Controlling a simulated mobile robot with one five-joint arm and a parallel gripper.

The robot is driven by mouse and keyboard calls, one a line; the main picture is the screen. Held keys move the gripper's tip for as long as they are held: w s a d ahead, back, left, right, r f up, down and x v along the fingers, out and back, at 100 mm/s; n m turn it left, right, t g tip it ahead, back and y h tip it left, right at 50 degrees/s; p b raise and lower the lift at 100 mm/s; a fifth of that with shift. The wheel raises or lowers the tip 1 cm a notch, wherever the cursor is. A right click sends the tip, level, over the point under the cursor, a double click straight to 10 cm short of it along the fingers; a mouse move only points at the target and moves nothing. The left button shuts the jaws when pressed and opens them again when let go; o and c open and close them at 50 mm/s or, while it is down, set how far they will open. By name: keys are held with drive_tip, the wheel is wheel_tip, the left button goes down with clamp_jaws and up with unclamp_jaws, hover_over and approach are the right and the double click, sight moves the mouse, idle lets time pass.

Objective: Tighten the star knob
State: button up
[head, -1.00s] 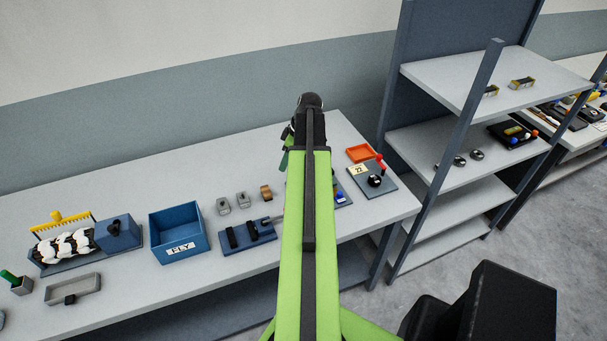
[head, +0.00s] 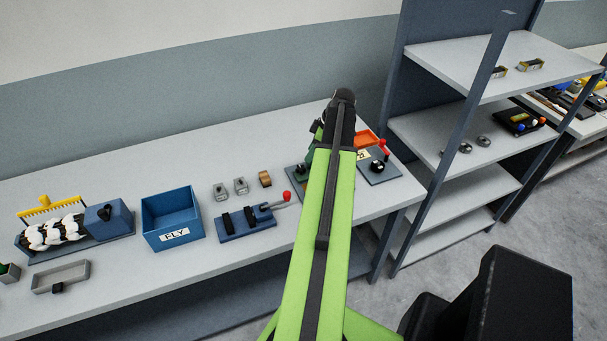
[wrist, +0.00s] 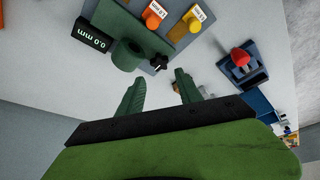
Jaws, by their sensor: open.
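A small black lobed knob (wrist: 160,62), which looks like the star knob, sits beside a green cylinder on a green gauge (wrist: 122,45) with a display reading 0.0 mm in the wrist view. My gripper (wrist: 158,77) has its two green fingers apart, with nothing between them. The knob shows just beyond the fingertips, near the gap; contact cannot be told. In the head view my gripper (head: 311,152) is over the right part of the bench, and my arm hides most of the gauge.
A lever fixture (head: 247,229) with a red ball, a blue FLY bin (head: 146,226) and a carding unit (head: 108,219) stand to the left. A plate with a black knob and red lever (head: 379,178) and an orange tray (head: 367,138) lie to the right. A shelf rack (head: 440,130) stands beyond.

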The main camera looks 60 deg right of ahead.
sight(301, 168)
drive_tip(key=b+x, duration=0.6)
drive_tip(key=x, duration=0.2)
drive_tip(key=shift+s+d+f, duration=0.1)
drive_tip(key=shift+f, duration=0.05)
drive_tip(key=shift+w+f, duration=0.2)
drive_tip(key=shift+f, duration=0.05)
drive_tip(key=shift+r, duration=0.1)
